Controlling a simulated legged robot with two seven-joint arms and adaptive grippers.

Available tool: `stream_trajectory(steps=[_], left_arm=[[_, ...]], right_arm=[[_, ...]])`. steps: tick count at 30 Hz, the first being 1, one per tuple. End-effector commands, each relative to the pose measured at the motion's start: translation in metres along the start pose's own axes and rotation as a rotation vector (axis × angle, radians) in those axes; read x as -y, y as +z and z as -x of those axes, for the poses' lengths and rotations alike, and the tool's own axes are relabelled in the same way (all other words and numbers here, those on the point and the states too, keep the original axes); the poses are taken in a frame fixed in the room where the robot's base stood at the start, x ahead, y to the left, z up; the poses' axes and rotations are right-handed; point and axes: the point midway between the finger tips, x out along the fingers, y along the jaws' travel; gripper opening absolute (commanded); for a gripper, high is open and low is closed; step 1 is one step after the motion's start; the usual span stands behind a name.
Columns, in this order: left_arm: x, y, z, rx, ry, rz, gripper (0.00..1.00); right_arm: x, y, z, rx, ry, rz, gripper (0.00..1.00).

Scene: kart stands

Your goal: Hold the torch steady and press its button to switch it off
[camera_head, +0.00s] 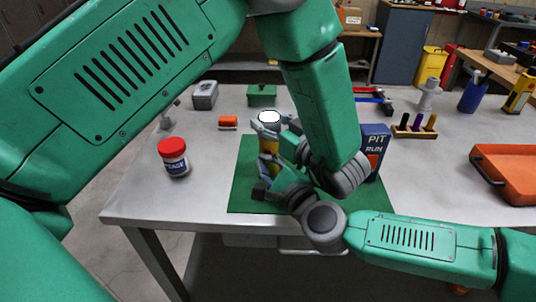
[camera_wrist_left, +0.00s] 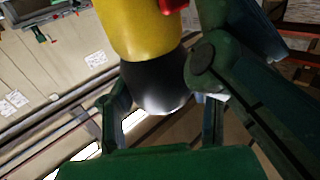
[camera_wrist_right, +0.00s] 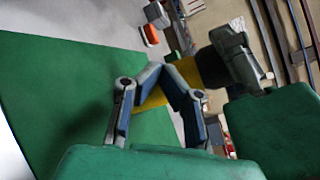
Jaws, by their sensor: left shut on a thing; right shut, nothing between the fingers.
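The torch (camera_head: 268,146) stands upright above the green mat, yellow with a dark head and a bright white lens on top. My left gripper (camera_head: 268,129) is shut around its upper part. In the left wrist view the torch's dark head (camera_wrist_left: 150,75) lies between the fingers, and a red part, likely the button (camera_wrist_left: 172,5), shows at the top edge. My right gripper (camera_head: 268,168) is shut and empty, beside the torch's lower body. In the right wrist view its fingertips (camera_wrist_right: 160,73) meet in front of the yellow body (camera_wrist_right: 187,69); I cannot tell whether they touch it.
The green mat (camera_head: 245,190) lies on the grey table. A red-lidded jar (camera_head: 173,158) stands at left, a blue box (camera_head: 376,140) close behind my arms at right. An orange tray (camera_head: 508,165) sits at far right.

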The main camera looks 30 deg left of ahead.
Motion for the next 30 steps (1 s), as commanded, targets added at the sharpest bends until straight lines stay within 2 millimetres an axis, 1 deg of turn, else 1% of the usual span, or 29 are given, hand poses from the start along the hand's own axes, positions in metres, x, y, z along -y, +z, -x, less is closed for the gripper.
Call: stream_trajectory(steps=[30], left_arm=[[0.0014,0.0013,0.0042,0.003,0.003,-0.011,0.04]], right_arm=[[0.0076,-0.0086,-0.0095,-0.007,-0.004,-0.003,0.00]])
